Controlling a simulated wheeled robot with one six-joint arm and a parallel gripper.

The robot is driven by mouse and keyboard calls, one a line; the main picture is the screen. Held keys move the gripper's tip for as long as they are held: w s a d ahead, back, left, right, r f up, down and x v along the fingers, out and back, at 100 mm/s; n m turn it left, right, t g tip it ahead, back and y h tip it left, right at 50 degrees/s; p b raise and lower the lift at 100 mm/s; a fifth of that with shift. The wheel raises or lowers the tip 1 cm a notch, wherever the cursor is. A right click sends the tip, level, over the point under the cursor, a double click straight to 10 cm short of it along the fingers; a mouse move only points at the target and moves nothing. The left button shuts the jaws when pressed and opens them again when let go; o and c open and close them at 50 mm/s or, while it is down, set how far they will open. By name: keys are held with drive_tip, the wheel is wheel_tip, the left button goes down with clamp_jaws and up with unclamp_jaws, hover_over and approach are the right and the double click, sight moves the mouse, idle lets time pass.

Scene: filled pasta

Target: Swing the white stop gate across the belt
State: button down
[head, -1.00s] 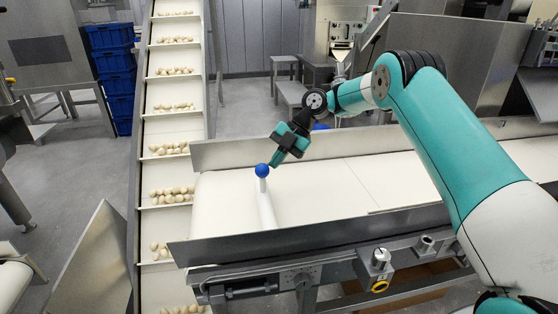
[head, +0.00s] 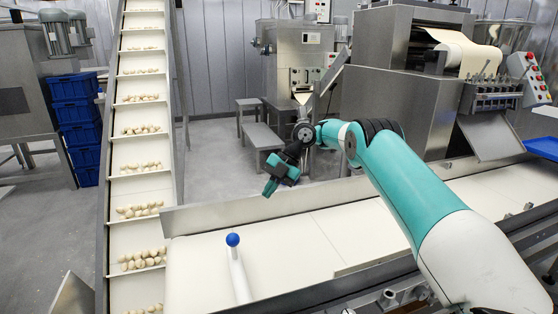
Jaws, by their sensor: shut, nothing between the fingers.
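The white stop gate (head: 240,278) is a slim bar with a blue ball knob (head: 232,239) at its far end. In the head view it lies crosswise over most of the width of the cream belt (head: 315,242), from the near rail toward the far rail. My gripper (head: 268,192) is shut and empty. It appears up and to the right of the knob, apart from it, in front of the far rail or above it; its exact height is unclear. The near end of the gate is partly hidden by the near rail.
Metal rails edge the belt on the far side (head: 350,190) and near side (head: 320,292). An inclined conveyor (head: 140,190) with pasta pieces rises at the left. Blue crates (head: 78,130), steel stools (head: 262,135) and machines stand behind. The belt right of the gate is clear.

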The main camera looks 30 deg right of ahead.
drive_tip(key=p+v, duration=0.5)
drive_tip(key=p, duration=0.7)
drive_tip(key=shift+s+a, duration=0.1)
drive_tip(key=shift+f, duration=0.1)
